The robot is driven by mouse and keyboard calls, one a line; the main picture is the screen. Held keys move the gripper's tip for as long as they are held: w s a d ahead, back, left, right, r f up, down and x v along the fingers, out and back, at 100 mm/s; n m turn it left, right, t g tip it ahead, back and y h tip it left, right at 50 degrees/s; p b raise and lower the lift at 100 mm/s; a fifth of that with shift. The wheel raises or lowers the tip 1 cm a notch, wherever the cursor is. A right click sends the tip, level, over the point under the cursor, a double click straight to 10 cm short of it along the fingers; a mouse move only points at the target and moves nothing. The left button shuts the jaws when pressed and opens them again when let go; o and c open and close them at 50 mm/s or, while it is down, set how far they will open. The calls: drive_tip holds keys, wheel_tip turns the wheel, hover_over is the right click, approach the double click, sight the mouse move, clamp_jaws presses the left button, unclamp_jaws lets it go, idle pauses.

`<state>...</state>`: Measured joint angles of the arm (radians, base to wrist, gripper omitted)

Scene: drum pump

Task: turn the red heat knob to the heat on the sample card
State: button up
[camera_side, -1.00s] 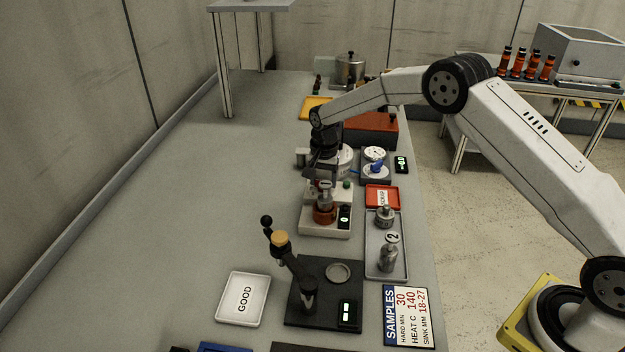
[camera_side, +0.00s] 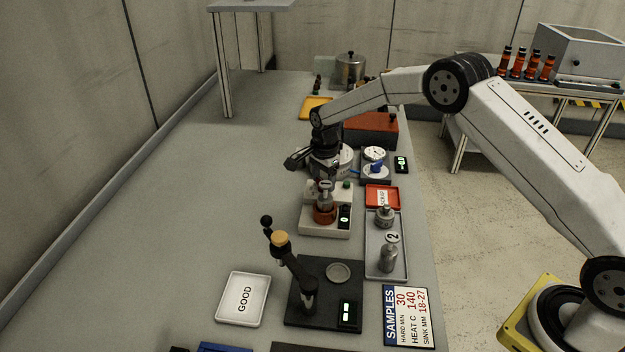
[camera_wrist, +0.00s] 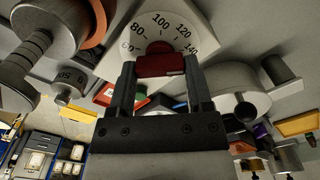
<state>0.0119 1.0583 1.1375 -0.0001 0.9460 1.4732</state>
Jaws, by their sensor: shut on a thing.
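The red heat knob (camera_wrist: 160,66) sits between the two fingers of my gripper (camera_wrist: 159,72) in the wrist view, and the gripper is shut on it. Behind it is a white dial (camera_wrist: 151,24) with marks 60, 80, 100, 120 and 140. I cannot tell which mark the knob points to. The sample card (camera_side: 408,316) reads HEAT C 140, HARD MN 30 and SINK MM 18-27.
A grey tray (camera_side: 372,266) and a red tray (camera_side: 382,188) lie to the right. The table is clear on the left.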

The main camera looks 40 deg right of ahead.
drive_tip(key=o, duration=1.3)
drive_tip(key=shift+r, duration=3.95)
drive_tip(key=shift+s, duration=0.1)
drive_tip(key=shift+s+r, duration=0.15)
drive_tip(key=s+n+t, duration=0.1)
drive_tip(key=s+n, duration=0.4)
drive_tip(key=s, duration=0.5)
drive_tip(key=s+r+n, duration=0.1)
drive_tip(key=s+n, duration=0.5)
drive_tip(key=s, duration=0.4)
drive_tip(key=s+n+t, duration=0.1)
drive_tip(key=s+n, duration=0.5)
drive_tip(key=s, duration=0.4)
drive_tip(key=shift+a+r+t, duration=0.25)
drive_tip(key=shift+a+t, duration=0.05)
drive_tip(key=shift+a, duration=0.05)
